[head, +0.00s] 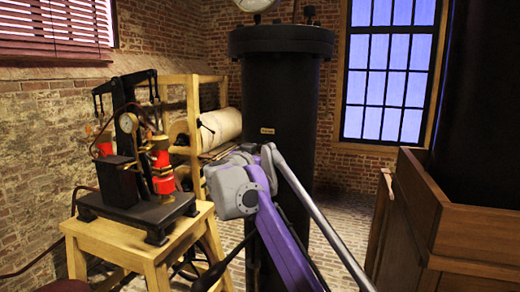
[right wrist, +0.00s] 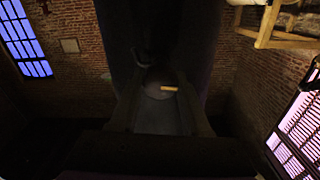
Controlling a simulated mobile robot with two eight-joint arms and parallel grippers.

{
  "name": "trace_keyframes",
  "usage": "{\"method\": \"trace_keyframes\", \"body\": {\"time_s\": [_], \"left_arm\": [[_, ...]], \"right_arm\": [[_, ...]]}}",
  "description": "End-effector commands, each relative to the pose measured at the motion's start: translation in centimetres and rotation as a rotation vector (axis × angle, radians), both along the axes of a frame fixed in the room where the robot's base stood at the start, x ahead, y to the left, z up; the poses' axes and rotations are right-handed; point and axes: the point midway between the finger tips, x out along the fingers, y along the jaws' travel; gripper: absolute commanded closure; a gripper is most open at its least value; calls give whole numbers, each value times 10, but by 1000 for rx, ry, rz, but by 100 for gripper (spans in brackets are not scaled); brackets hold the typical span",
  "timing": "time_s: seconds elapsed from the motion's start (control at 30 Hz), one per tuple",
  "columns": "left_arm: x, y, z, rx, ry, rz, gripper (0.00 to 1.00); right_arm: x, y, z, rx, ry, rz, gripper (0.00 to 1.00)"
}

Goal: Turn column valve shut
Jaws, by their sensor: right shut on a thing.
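The tall black column (head: 285,95) stands in the middle of the head view, with a small brass-coloured plate (head: 267,131) on its front. My purple and grey right arm reaches toward it, and its wrist hides part of the column's front. In the right wrist view, my right gripper (right wrist: 162,105) is dark, its two fingers either side of a dim rounded thing in front of the column. This looks like the column valve (right wrist: 157,78), and the gripper is shut on it. The valve's turn angle is too dark to tell. My left gripper is out of view.
A wooden stand (head: 150,250) with a black and red pump apparatus (head: 140,165) is at the left. A wooden rack (head: 195,95) with pale rolls is behind it. A wooden cabinet (head: 440,215) closes off the right. Some floor shows between column and cabinet.

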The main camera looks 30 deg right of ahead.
Motion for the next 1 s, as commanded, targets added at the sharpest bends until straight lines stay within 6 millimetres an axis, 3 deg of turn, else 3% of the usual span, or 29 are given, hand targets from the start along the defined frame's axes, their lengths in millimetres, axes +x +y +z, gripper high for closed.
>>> {"method": "trace_keyframes", "body": {"time_s": [1.0], "left_arm": [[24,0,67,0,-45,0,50]], "right_arm": [[-2,-2,2,610,-715,0,100]]}}
